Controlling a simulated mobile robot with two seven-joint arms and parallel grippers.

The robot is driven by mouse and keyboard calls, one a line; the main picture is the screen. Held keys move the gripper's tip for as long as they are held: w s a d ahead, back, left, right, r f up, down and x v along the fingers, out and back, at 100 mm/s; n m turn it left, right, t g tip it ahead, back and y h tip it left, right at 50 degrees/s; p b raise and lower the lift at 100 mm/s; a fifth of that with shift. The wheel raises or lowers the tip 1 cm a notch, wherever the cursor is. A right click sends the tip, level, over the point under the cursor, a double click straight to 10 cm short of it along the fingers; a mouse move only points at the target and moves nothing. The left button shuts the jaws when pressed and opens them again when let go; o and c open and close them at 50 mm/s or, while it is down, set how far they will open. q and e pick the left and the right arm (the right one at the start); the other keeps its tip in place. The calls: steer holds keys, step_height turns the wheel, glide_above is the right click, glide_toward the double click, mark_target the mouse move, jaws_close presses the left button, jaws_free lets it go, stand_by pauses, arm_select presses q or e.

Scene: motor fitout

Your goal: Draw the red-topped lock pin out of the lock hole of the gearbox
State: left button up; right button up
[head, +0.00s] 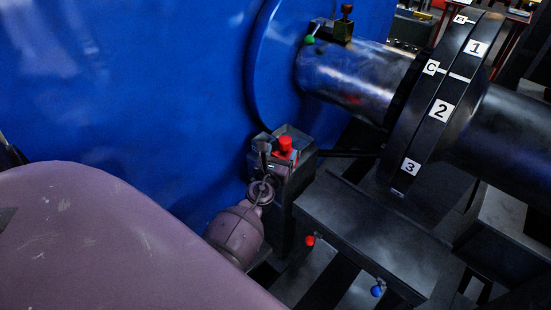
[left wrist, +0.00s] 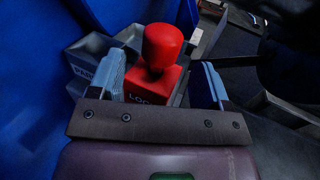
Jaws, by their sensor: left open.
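The lock pin's round red knob (head: 285,144) stands upright on the dark gearbox (head: 297,170) beside the blue housing. In the left wrist view the red knob (left wrist: 162,46) rises from a red block (left wrist: 153,84) lettered "LOC", with the rest of the word covered. My left gripper (head: 274,160) is at the gearbox, on the near side of the pin. In the left wrist view its fingers (left wrist: 160,80) are open, one on each side of the red block, with gaps showing. The pin's shank and the lock hole are hidden. My right gripper is in neither view.
A large blue housing (head: 130,80) fills the left. A shaft (head: 350,75) runs to a black numbered coupling disc (head: 440,110). A red-tipped lever (head: 310,241) and blue-tipped lever (head: 377,291) stick out below. A grey part lettered "PARK" (left wrist: 88,52) stands close left of the pin.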

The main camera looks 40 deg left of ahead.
mark_target(283, 149)
arm_select(q)
steer(key=x, duration=0.3)
steer(key=shift+w, duration=0.1)
steer(key=shift+w+a, duration=0.2)
steer(key=shift+w, duration=0.25)
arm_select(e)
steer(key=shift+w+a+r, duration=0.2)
arm_select(q)
steer(key=shift+c, duration=0.4)
steer(key=c, duration=1)
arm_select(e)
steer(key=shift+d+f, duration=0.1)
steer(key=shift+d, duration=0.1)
arm_select(q)
steer(key=shift+r, duration=0.15)
